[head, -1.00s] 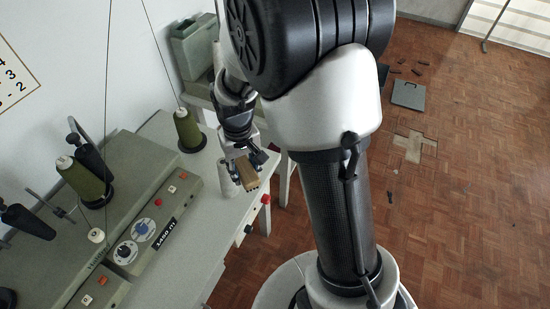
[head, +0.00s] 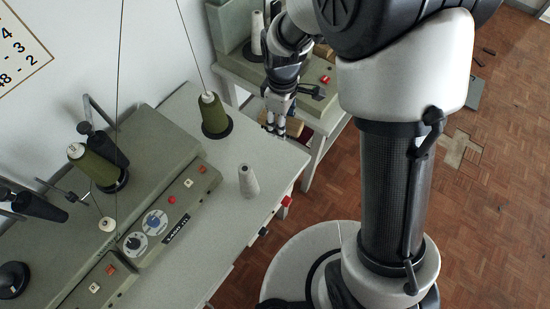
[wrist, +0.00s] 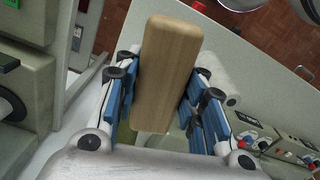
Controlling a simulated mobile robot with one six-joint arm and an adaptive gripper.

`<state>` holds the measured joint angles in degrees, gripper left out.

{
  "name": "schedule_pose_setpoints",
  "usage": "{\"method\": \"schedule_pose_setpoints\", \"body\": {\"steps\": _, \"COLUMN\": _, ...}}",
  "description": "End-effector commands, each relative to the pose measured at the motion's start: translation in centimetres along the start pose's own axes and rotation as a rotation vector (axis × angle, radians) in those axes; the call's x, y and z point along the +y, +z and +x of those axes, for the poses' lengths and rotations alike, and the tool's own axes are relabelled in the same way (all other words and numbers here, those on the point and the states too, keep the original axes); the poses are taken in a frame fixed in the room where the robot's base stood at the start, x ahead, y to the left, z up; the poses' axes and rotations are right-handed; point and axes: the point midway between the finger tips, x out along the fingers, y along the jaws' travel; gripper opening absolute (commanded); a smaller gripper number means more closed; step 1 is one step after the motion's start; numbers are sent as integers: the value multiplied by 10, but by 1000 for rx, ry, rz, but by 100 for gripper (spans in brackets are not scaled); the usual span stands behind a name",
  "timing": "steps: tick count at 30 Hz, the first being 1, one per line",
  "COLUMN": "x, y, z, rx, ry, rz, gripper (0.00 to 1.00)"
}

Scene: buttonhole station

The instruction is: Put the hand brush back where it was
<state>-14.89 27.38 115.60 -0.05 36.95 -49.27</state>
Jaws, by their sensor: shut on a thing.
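The hand brush is a light wooden block in my gripper (wrist: 163,95). In the wrist view the brush (wrist: 168,65) lies lengthwise between the blue finger pads, which press on both sides. Its bristles are not visible there. In the head view my gripper (head: 277,127) hangs near the back right corner of the sewing table (head: 225,225), and the end of the brush (head: 294,126) shows beside the fingers. I cannot tell how high it is above the surface.
A white thread cone (head: 248,181) stands on the table near my gripper. A green thread cone (head: 213,115) stands further left. The sewing machine (head: 150,165) fills the left side. A second station (head: 315,85) stands behind. The front right tabletop is clear.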

Motion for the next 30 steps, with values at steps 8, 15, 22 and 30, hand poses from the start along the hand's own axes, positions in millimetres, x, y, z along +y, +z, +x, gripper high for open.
{"method": "schedule_pose_setpoints", "body": {"steps": 8, "x": -10, "y": -14, "z": 26, "rx": -3, "ry": -3, "rz": -186, "gripper": 15}}
{"method": "schedule_pose_setpoints", "body": {"steps": 15, "x": -10, "y": -14, "z": 92, "rx": -3, "ry": -4, "rz": -183, "gripper": 15}}
{"method": "schedule_pose_setpoints", "body": {"steps": 22, "x": -10, "y": -14, "z": 143, "rx": -1, "ry": -2, "rz": -181, "gripper": 15}}
{"method": "schedule_pose_setpoints", "body": {"steps": 30, "x": -9, "y": -14, "z": 163, "rx": 0, "ry": 0, "rz": -181, "gripper": 15}}
